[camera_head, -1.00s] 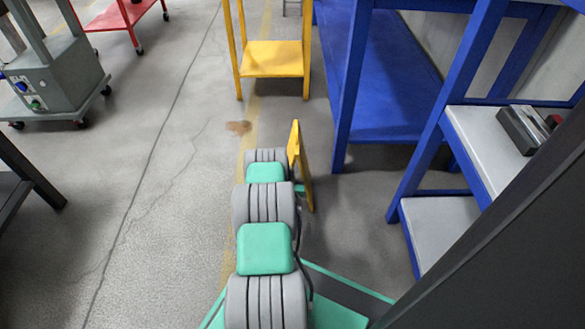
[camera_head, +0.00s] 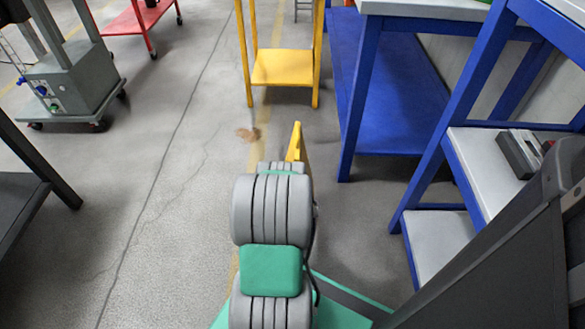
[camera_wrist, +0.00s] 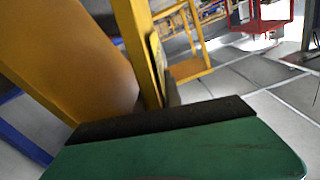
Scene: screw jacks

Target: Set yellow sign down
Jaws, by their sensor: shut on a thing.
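The yellow sign (camera_head: 295,143) shows beyond my arm in the head view, only its upper part in sight and standing roughly upright. In the wrist view the yellow sign (camera_wrist: 75,55) fills the upper left, tilted in the picture, close against the dark pad of my gripper (camera_wrist: 165,118). My gripper is shut on the sign. In the head view my arm hides the gripper and the sign's lower part, so I cannot tell whether the sign touches the floor.
A yellow stand (camera_head: 283,69) is ahead. A blue workbench (camera_head: 385,95) and a grey-topped blue step unit (camera_head: 440,235) stand at the right. A grey machine on wheels (camera_head: 75,85) and a dark table (camera_head: 25,210) are at left. The floor (camera_head: 165,200) between is clear.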

